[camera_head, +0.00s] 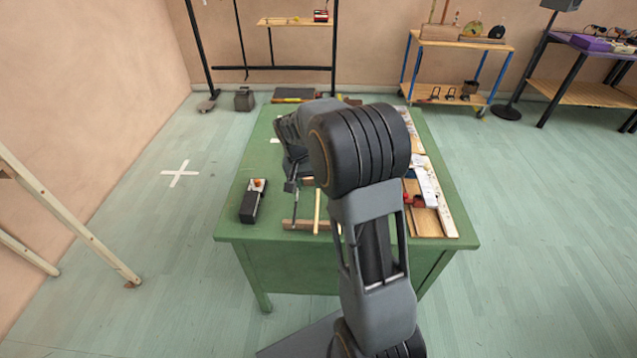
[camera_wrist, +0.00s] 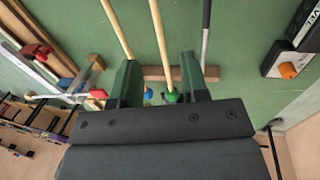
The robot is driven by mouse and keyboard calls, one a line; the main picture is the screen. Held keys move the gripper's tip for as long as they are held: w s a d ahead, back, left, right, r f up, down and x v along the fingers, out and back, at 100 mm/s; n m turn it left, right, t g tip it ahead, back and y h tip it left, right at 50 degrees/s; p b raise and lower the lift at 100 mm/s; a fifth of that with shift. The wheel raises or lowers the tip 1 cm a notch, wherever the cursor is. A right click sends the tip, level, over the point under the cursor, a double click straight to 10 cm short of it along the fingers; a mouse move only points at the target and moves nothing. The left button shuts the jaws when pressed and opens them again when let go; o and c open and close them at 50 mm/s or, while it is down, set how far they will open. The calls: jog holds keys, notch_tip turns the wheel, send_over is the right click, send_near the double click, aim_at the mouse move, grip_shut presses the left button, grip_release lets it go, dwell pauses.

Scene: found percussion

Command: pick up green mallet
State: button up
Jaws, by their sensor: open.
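The green mallet (camera_wrist: 159,35) shows in the wrist view as a pale wooden stick with a green head (camera_wrist: 172,97), lying across a wooden bar (camera_wrist: 155,73). My gripper (camera_wrist: 158,62) is open, and the green mallet's stick and head appear between its two fingers, with no visible grip. A blue-headed mallet (camera_wrist: 121,30) lies close on the left, its stick passing near the left finger and its blue head also appearing between the fingers. In the head view my arm hides most of the mallets; one pale stick (camera_head: 317,212) shows on the green table (camera_head: 232,218).
A thin grey rod (camera_wrist: 206,32) lies just right of the right finger in the wrist view. A black box with an orange knob (camera_head: 248,207) stands at the table's left. Boards and red-handled tools (camera_head: 425,190) fill the right side.

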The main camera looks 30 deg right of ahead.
aim_at(317, 204)
jog(key=f, duration=0.3)
jog(key=d+f, duration=0.1)
jog(key=f, duration=0.2)
jog(key=s+d+f, duration=0.1)
jog(key=f, duration=0.2)
jog(key=shift+s+f, duration=0.1)
jog(key=shift+f, duration=0.1)
jog(key=shift+a, duration=0.1)
grip_shut()
